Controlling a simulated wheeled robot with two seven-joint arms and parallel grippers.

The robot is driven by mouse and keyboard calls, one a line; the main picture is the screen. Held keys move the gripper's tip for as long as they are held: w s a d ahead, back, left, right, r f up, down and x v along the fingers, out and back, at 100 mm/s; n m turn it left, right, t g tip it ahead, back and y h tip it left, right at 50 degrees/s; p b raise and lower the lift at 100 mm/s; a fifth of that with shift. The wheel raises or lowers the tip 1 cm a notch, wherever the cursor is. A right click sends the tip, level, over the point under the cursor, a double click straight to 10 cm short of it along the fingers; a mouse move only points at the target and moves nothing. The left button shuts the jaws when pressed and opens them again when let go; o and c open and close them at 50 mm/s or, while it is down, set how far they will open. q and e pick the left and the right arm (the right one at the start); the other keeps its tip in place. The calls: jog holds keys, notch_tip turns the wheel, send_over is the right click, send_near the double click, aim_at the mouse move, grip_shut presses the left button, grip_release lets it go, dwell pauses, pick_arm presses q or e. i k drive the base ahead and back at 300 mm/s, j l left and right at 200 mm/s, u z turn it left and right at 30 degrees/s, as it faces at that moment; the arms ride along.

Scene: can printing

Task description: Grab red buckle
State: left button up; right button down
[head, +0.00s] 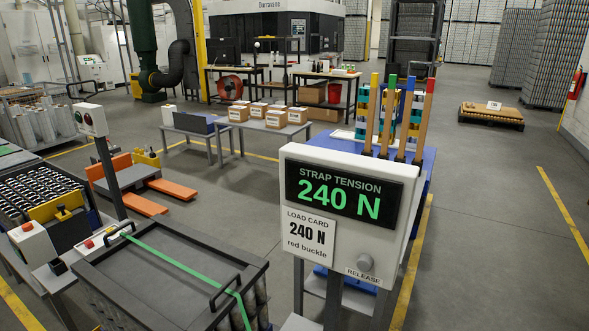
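No part clearly readable as a red buckle shows. The sign panel (344,200) in front reads "STRAP TENSION 240 N", and its load card (308,237) reads "240 N red buckle". Behind the panel stand several upright tan strips with coloured tips: a yellow-tipped one (373,115), a green-tipped one, a blue-tipped one and a red-tipped one (425,120) at the right. Their lower ends are dark and partly hidden by the panel. Neither of my grippers is in view.
A green strap (180,262) crosses the dark lid (150,285) of a rack of cans at the lower left. A blue table (428,165) stands behind the panel. Boxes (276,118) sit on a grey table.

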aim_at(88, 244)
jog(key=j+u, duration=0.1)
jog(key=j, duration=0.35)
jog(key=i+j, duration=0.15)
jog(key=j, duration=0.25)
jog(key=j+u, duration=0.15)
jog(key=j, duration=0.3)
jog(key=i+j, duration=0.15)
jog(key=j, duration=0.25)
jog(key=i+j+u, duration=0.15)
jog(key=j, duration=0.25)
jog(key=j+u, duration=0.1)
jog(key=j, duration=0.3)
jog(key=i+j, duration=0.2)
jog(key=j, duration=0.2)
jog(key=u, duration=0.05)
